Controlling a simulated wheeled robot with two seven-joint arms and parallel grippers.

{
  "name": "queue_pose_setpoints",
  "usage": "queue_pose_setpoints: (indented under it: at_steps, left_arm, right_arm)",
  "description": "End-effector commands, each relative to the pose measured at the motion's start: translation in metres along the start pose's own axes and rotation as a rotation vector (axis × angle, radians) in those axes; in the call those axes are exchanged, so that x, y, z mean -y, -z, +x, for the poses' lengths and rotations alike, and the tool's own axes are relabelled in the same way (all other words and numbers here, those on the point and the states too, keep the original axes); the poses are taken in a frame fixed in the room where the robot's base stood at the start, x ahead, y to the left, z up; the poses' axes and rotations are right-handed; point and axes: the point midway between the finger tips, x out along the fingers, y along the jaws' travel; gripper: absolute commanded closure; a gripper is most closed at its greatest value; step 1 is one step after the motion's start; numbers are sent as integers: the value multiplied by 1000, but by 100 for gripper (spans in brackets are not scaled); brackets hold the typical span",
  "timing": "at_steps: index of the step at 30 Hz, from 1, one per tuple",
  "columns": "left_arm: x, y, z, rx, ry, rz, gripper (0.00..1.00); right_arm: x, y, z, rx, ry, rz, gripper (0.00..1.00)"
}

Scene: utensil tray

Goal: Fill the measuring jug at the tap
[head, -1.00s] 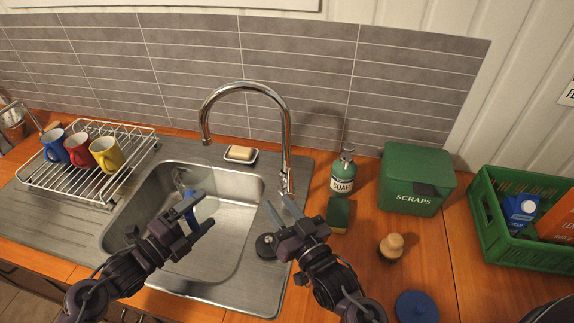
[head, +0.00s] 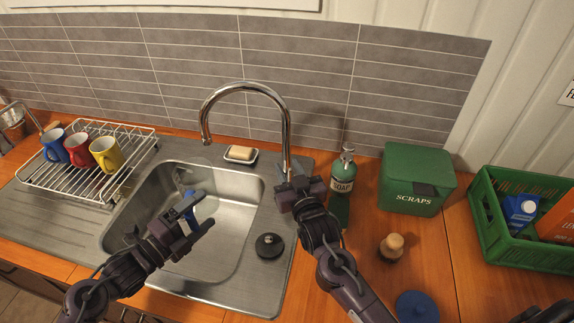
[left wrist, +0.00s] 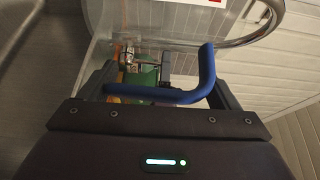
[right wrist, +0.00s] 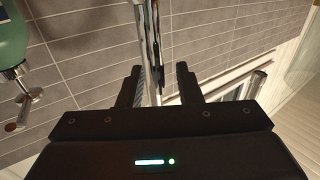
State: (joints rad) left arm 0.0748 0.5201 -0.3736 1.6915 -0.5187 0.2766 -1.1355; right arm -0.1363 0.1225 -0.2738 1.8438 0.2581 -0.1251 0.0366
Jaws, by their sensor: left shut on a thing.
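The measuring jug is clear with a blue handle (head: 189,211); it is in the sink basin, partly hidden by my left gripper (head: 190,231). In the left wrist view, the blue handle (left wrist: 207,72) lies between the fingers, and the clear jug wall (left wrist: 125,22) stands beyond. My left gripper is shut on the handle. The chrome tap (head: 287,125) arches over the basin, its spout to the right of and behind the jug. My right gripper (head: 298,180) is at the tap's base, hiding its lever. In the right wrist view, its fingers are apart, with the chrome tap (right wrist: 150,45) between them.
A black plug (head: 269,246) lies on the sink's right rim. A soap dish (head: 240,155) sits behind the basin. The soap bottle (head: 342,172) stands close right of my right gripper. A dish rack (head: 75,185) with mugs is at left; a scraps bin (head: 415,180) is at right.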

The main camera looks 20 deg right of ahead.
Motion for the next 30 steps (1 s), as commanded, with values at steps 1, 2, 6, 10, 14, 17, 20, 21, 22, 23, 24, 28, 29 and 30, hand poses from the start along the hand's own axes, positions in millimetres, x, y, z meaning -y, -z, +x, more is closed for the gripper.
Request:
queue_pose_setpoints:
  at_steps: [1, 2, 6, 10, 14, 17, 20, 21, 22, 23, 24, 28, 29, 30]
  left_arm:
    - [1, 0, 0, 0, 2, 1, 50]
    - [1, 0, 0, 0, 2, 1, 50]
    - [1, 0, 0, 0, 2, 1, 50]
    - [1, 0, 0, 0, 2, 1, 50]
    - [1, 0, 0, 0, 2, 1, 50]
    - [1, 0, 0, 0, 2, 1, 50]
    - [1, 0, 0, 0, 2, 1, 50]
    - [1, 0, 0, 0, 2, 1, 50]
    - [1, 0, 0, 0, 2, 1, 50]
    - [1, 0, 0, 0, 2, 1, 50]
    - [1, 0, 0, 0, 2, 1, 50]
    - [1, 0, 0, 0, 2, 1, 50]
    - [1, 0, 0, 0, 2, 1, 50]
    - [1, 0, 0, 0, 2, 1, 50]
  right_arm:
    - [0, 1, 6, -1, 0, 0, 68]
    - [0, 0, 9, -1, 0, 0, 68]
    - [0, 0, 16, 0, 0, 1, 68]
    - [0, 0, 17, 1, 0, 1, 68]
    - [0, 0, 17, 0, 0, 1, 68]
    - [0, 0, 17, 0, 0, 1, 79]
    - [0, 0, 17, 0, 0, 1, 92]
    - [0, 0, 17, 0, 0, 1, 97]
    - [0, 0, 17, 0, 0, 1, 100]
    - [0, 0, 17, 0, 0, 1, 100]
    - [0, 0, 17, 0, 0, 1, 100]
    - [0, 0, 17, 0, 0, 0, 100]
    - [0, 0, 16, 0, 0, 0, 100]
    - [0, 0, 16, 0, 0, 0, 100]
